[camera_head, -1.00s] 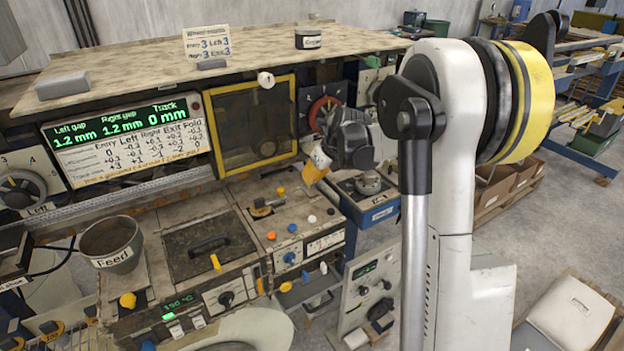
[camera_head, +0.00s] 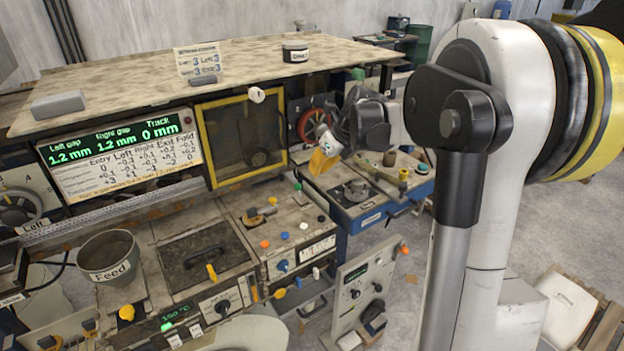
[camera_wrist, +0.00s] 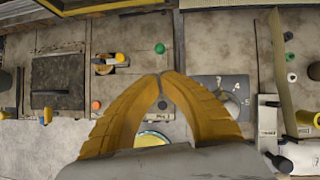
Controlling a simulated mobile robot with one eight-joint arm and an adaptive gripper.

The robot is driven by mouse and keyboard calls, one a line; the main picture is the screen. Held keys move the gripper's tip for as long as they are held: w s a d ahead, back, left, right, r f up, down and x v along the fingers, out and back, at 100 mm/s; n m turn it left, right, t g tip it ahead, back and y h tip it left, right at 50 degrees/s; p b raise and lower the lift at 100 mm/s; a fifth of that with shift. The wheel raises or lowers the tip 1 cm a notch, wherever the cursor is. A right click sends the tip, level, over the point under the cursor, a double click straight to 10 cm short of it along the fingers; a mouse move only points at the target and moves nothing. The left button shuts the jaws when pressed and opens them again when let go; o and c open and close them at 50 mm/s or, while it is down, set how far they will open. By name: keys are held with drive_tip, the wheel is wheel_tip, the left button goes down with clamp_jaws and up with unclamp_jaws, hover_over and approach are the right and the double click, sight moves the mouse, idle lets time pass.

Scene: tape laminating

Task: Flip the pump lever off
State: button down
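No label reading "pump" is legible, so I cannot tell for certain which lever is the pump's. A yellow-tipped lever (camera_head: 258,217) lies on the worn panel right of the dark hatch; the wrist view shows it at upper left (camera_wrist: 110,61). Another handle with an orange tip (camera_head: 403,249) sticks out beside the upright control panel. My gripper (camera_head: 316,166) hangs in the air above the machine, right of the yellow-framed window. In the wrist view its yellow fingers (camera_wrist: 161,80) meet at the tips, with nothing seen between them. It is apart from both levers.
The "Feed" pot (camera_head: 108,259) stands left of the dark hatch (camera_head: 201,255). A blue bench (camera_head: 370,214) with tools is behind the gripper. An upright control panel (camera_head: 362,290) stands at lower middle. Several coloured knobs dot the machine top. Floor shows at right.

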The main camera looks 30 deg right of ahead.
drive_tip(key=shift+v, duration=1.05)
drive_tip(key=shift+w+a+r, duration=0.1)
drive_tip(key=s+a+f+n+h+b, duration=0.1)
drive_tip(key=s+a+f+n+b, duration=0.1)
drive_tip(key=s+a+n+b, duration=0.4)
drive_tip(key=s+a+f+n+b, duration=0.1)
drive_tip(key=s+a+f+n, duration=0.1)
drive_tip(key=s+a+n, duration=0.65)
drive_tip(key=s+a+f+n+t+b, duration=0.1)
drive_tip(key=s+a+f+n+b, duration=0.4)
drive_tip(key=n, duration=1.4)
drive_tip(key=s+a+f, duration=0.2)
drive_tip(key=s+f, duration=0.2)
drive_tip(key=s, duration=0.1)
drive_tip(key=shift+s+f+h, duration=0.25)
drive_tip(key=shift+s+h, duration=0.05)
drive_tip(key=shift+s, duration=0.1)
